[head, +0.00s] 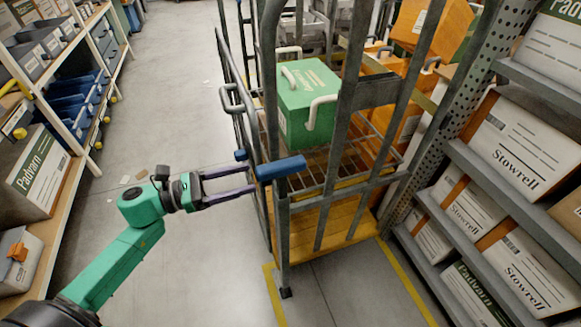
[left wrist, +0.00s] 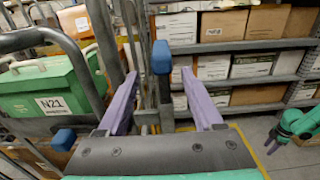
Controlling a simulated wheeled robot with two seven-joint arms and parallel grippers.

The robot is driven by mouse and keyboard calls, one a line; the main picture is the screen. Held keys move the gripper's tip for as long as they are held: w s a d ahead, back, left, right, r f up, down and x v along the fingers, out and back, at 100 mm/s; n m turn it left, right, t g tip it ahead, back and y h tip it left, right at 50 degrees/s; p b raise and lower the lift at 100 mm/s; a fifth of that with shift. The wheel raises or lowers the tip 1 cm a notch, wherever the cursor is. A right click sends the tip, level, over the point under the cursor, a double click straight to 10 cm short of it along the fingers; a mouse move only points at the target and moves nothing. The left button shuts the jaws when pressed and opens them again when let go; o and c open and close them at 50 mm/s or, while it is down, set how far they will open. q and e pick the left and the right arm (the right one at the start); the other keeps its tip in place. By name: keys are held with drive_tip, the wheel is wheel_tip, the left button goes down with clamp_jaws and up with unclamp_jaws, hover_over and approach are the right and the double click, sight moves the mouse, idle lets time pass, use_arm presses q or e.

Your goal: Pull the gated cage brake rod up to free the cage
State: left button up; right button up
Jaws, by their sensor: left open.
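The cage (head: 347,104) is a grey tubular frame with a yellow-orange base. A blue handle (head: 280,167) sits at its near left corner post, and I take it to be the brake rod's grip. In the left wrist view the blue handle (left wrist: 162,57) shows upright between the finger lines. My left gripper (head: 254,179) has two purple fingers, open and empty, reaching in from the left with the tips close to the handle. I cannot tell whether they touch.
A green box (head: 308,103), labelled N21, stands inside the cage, with orange boxes (head: 402,120) behind. Shelves with cartons (head: 520,145) stand close at right. A rack with blue bins (head: 75,98) stands at left. The aisle floor (head: 180,95) between is mostly clear.

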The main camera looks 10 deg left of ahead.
sight(288, 168)
use_arm(q)
drive_tip(key=x, duration=0.1)
drive_tip(key=p+x, duration=0.1)
drive_tip(key=x, duration=0.3)
drive_tip(key=shift+r, duration=0.4)
drive_tip(key=p+x, duration=0.2)
drive_tip(key=x, duration=0.3)
drive_tip(key=shift+d, duration=0.3)
drive_tip(key=shift+w+d+f, duration=0.2)
drive_tip(key=shift+w+f, duration=0.05)
drive_tip(key=shift+f, duration=0.05)
drive_tip(key=shift+s, duration=0.1)
drive_tip(key=shift+c, duration=0.3)
drive_tip(key=c, duration=1)
clamp_jaws()
